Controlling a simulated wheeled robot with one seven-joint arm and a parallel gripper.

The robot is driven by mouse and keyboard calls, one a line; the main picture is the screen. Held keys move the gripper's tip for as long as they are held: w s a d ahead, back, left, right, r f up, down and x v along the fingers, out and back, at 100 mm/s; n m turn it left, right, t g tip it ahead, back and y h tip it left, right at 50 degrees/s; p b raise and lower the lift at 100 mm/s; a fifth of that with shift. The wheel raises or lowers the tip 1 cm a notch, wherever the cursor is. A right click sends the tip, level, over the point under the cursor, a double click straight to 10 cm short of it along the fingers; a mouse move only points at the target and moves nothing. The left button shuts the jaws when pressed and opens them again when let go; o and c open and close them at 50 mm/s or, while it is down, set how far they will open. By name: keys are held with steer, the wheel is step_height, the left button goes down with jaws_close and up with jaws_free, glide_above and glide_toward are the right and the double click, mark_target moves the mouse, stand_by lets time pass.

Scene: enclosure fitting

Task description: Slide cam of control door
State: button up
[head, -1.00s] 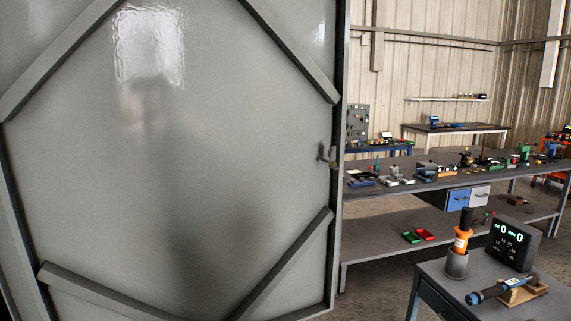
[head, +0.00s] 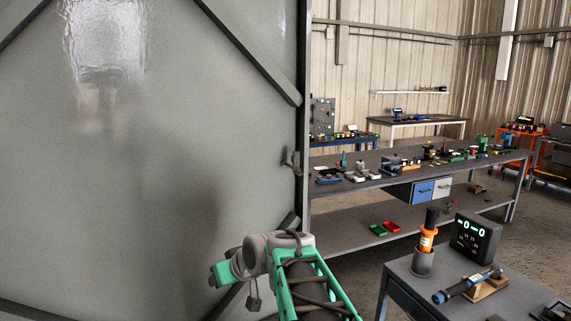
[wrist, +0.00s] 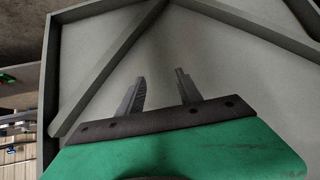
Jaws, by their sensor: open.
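The large grey door (head: 190,170) fills the left of the head view, with diagonal braces on its face. A small metal cam latch (head: 291,161) sits at its right edge, about mid-height in the picture. My arm rises from the bottom of the head view, below the latch and apart from it; the fingertips cannot be made out there. In the wrist view my gripper (wrist: 158,76) is open and empty, its two dark fingers apart in front of the door panel (wrist: 222,62) and its braces. The cam does not show in the wrist view.
A long workbench (head: 345,183) with tools and small parts stands behind and right of the door. A nearer cart (head: 400,278) at lower right holds an orange tool in a cup (head: 422,262), a black display (head: 474,238) and a blue tool on a stand (head: 468,286).

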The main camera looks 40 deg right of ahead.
steer(key=w+d+r+t+p, duration=0.1)
steer(key=w+d+r, duration=0.15)
steer(key=d, duration=0.35)
steer(key=w+d+r+t, duration=0.1)
steer(key=d+r+t, duration=0.1)
steer(key=d+r, duration=0.25)
steer(key=t+h+p, duration=0.1)
steer(key=t+h, duration=0.1)
steer(key=t, duration=0.4)
glide_toward(295, 172)
steer(key=w, duration=0.4)
steer(key=shift+m, duration=0.3)
steer(key=w+p, duration=0.1)
steer(key=w, duration=0.1)
steer(key=w+d+p, duration=0.1)
steer(key=w, duration=0.2)
steer(key=w+d+p, duration=0.1)
steer(key=w, duration=0.1)
steer(key=shift+w+p, duration=0.2)
steer(key=shift+p, duration=0.1)
steer(key=shift+c, duration=0.2)
jaws_close()
steer(key=shift+f, duration=0.15)
